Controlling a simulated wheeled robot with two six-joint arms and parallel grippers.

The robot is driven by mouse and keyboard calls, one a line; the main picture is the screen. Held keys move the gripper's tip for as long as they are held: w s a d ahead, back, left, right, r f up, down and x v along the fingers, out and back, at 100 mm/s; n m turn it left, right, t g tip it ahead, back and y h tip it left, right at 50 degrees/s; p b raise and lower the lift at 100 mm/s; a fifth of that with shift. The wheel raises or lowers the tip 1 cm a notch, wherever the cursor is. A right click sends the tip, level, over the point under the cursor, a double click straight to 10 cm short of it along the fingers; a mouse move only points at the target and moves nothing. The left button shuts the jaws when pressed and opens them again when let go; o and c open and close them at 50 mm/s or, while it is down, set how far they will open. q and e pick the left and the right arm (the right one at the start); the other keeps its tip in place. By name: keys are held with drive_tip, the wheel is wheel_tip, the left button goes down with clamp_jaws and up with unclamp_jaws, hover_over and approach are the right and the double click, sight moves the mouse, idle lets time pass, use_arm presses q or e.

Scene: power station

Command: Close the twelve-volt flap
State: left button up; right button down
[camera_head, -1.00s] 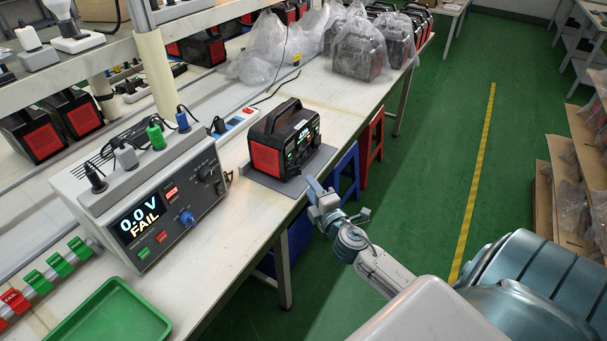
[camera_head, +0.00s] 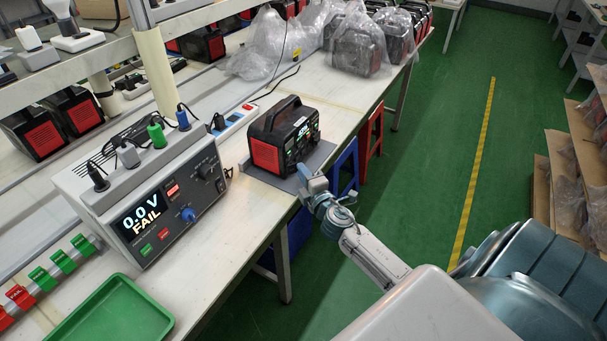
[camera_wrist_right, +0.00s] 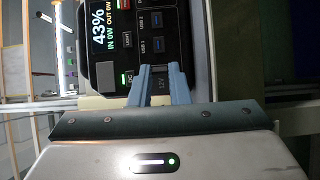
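The black and red power station (camera_head: 283,137) stands upright on a grey mat on the bench, its panel facing right. My right gripper (camera_head: 309,178) is at the panel's lower front edge in the head view. In the right wrist view the panel (camera_wrist_right: 141,38) shows a lit 43% display and USB ports. The gripper's two blue-grey fingers (camera_wrist_right: 160,84) stand a little apart, with a dark piece marked 12V (camera_wrist_right: 161,85) between them. I cannot tell whether they touch or grip this flap, or how far it is open. My left gripper is not in view.
A tester (camera_head: 150,195) showing 0.0 V FAIL stands left on the bench. A green tray (camera_head: 113,315) lies at the front. Bagged units (camera_head: 358,45) stand farther back. A blue stool (camera_head: 345,170) and a red stool (camera_head: 371,133) are beside the bench.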

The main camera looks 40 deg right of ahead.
sight(292, 163)
drive_tip(key=shift+d+y, duration=0.1)
drive_tip(key=shift+y, duration=0.2)
drive_tip(key=shift+w+d+n+y, duration=0.25)
drive_tip(key=shift+n+y, duration=0.4)
drive_tip(key=shift+y, duration=0.2)
drive_tip(key=shift+w+d+n+y, duration=0.15)
drive_tip(key=shift+d+n+y, duration=0.05)
drive_tip(key=shift+n+y, duration=0.55)
drive_tip(key=y, duration=0.1)
drive_tip(key=n+y+p, duration=0.1)
drive_tip(key=y, duration=0.1)
drive_tip(key=shift+w+d+r+n, duration=0.1)
drive_tip(key=shift+w+d+n, duration=0.15)
drive_tip(key=shift+w+n, duration=0.15)
drive_tip(key=shift+w+d+n+y, duration=0.1)
drive_tip(key=shift+w+n+y, duration=0.1)
drive_tip(key=shift+n+y, duration=0.65)
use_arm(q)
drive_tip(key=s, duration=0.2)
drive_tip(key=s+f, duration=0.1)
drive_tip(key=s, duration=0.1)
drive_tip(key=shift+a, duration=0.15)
use_arm(e)
drive_tip(key=shift+w+g+y, duration=0.15)
drive_tip(key=shift+g+y, duration=0.35)
drive_tip(key=shift+y, duration=0.35)
drive_tip(key=shift+n, duration=0.25)
drive_tip(key=c, duration=1.4)
unclamp_jaws()
drive_tip(key=shift+o, duration=0.2)
